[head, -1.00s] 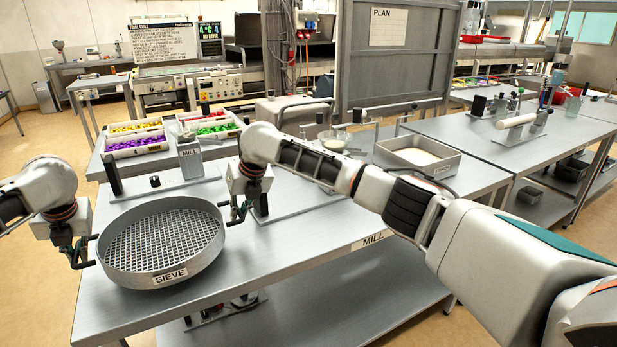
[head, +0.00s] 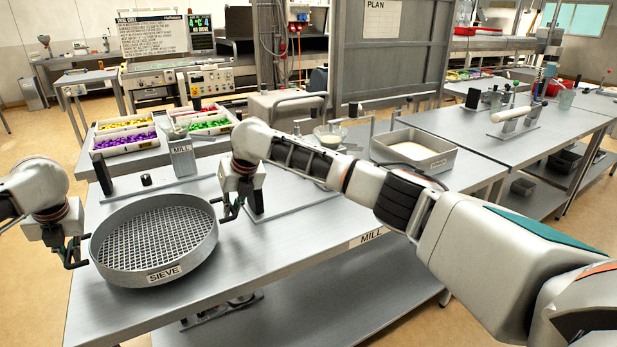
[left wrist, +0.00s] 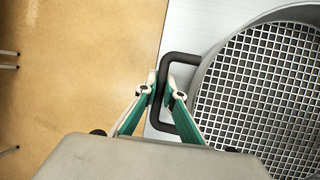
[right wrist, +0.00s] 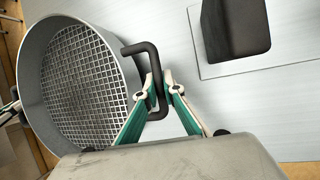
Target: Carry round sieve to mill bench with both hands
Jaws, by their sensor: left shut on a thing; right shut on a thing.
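The round grey sieve (head: 155,243), with a mesh floor and a SIEVE label, is level at the left end of the mill bench (head: 290,245). I cannot tell whether it touches the bench top. My left gripper (head: 78,262) is shut on the sieve's left black handle, seen between the fingers in the left wrist view (left wrist: 162,92). My right gripper (head: 226,213) is shut on its right black handle, also seen in the right wrist view (right wrist: 152,92). The sieve mesh (right wrist: 90,85) is empty.
A metal tray of pale material (head: 412,150) sits further right. The bench front to the sieve's right is clear.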

